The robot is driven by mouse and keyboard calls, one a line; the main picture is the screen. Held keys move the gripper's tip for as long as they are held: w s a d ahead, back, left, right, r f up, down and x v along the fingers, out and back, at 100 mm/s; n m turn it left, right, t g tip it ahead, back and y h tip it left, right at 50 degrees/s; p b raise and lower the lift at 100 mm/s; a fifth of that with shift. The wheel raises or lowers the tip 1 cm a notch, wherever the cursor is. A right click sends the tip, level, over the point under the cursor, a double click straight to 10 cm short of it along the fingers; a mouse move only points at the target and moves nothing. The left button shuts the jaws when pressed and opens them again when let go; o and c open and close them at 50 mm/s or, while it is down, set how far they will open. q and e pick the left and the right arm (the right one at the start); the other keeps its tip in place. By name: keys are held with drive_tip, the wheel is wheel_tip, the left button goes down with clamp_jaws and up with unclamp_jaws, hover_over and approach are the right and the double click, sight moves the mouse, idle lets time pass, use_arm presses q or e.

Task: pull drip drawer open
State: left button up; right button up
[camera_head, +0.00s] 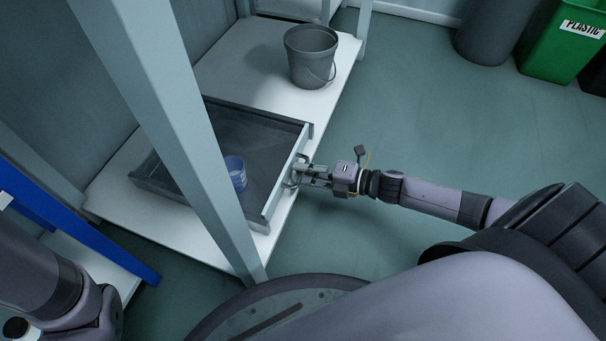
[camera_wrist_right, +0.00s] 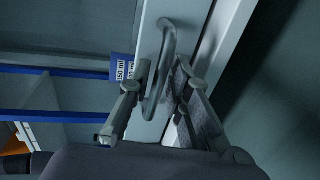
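The drip drawer (camera_head: 219,112) is a wide, shallow grey tray on a white shelf, with a pale front panel facing right. Its interior shows from above, with a blue measuring cup (camera_head: 235,172) in it. My right gripper (camera_head: 298,172) is at the drawer's front. In the right wrist view, the curved metal handle (camera_wrist_right: 168,38) runs between the two fingers of my right gripper (camera_wrist_right: 162,70). The fingertips are close on both sides of it; whether both press on it is unclear. Part of my left arm shows at lower left in the head view, its gripper out of frame.
A grey bucket (camera_head: 311,56) stands on the shelf beyond the drawer. A pale upright post (camera_head: 172,110) crosses in front of the drawer. A blue-edged rack (camera_head: 85,238) is at left. Green (camera_head: 563,40) and grey bins stand far right. The floor right of the shelf is clear.

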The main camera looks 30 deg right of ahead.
drive_tip(key=shift+w+a, duration=0.15)
clamp_jaws()
idle(0.7)
